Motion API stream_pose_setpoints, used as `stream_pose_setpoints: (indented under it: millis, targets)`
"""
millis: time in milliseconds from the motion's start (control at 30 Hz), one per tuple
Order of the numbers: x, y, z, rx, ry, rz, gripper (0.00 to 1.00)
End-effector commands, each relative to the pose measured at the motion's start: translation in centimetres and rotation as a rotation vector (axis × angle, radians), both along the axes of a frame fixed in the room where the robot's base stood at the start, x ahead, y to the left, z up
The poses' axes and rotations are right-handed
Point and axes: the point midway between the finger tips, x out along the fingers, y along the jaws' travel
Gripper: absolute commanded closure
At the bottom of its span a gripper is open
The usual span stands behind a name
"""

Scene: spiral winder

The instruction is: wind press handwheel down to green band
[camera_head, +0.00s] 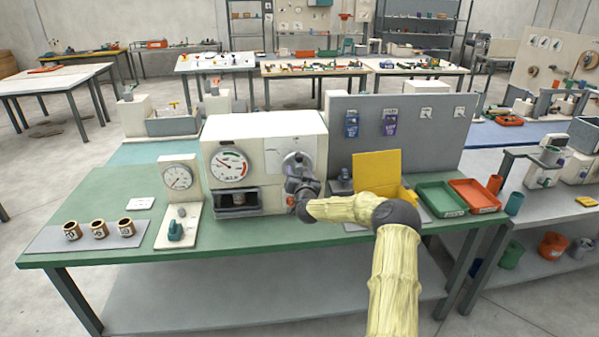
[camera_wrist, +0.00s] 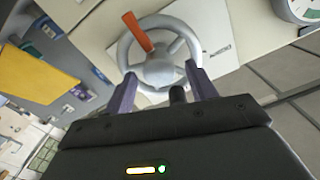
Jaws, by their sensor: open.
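The cream press (camera_head: 262,135) stands on the green bench. The grey handwheel (camera_head: 297,162) on the press front is partly hidden by my arm. In the wrist view the handwheel (camera_wrist: 163,60) shows spokes, a hub and an orange handle (camera_wrist: 137,31) at its upper left. My gripper (camera_wrist: 160,76) is open, its purple fingers apart, one on each side of the hub, in front of the lower rim. Contact cannot be told.
Left of the press stand a smaller gauge (camera_head: 178,177) and several labelled cups (camera_head: 98,228) on a grey mat. To the right are a yellow bin (camera_head: 377,170), a green tray (camera_head: 441,199), a red tray (camera_head: 475,195) and a grey upright panel (camera_head: 440,145).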

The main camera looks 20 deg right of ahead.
Motion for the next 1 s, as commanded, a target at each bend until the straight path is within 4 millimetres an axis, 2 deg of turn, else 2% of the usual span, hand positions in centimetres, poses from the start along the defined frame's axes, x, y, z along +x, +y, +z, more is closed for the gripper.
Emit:
stream_pose_setpoints:
  millis: [367, 600, 1000]
  targets:
    - [0.48, -0.17, -0.02, -0.001, 0.0, 0.0, 0.44]
    - [0.47, -0.16, -0.02, 0.0, 0.0, 0.0, 0.88]
    - [0.47, -0.18, -0.27, 0.052, -0.016, 0.0, 0.88]
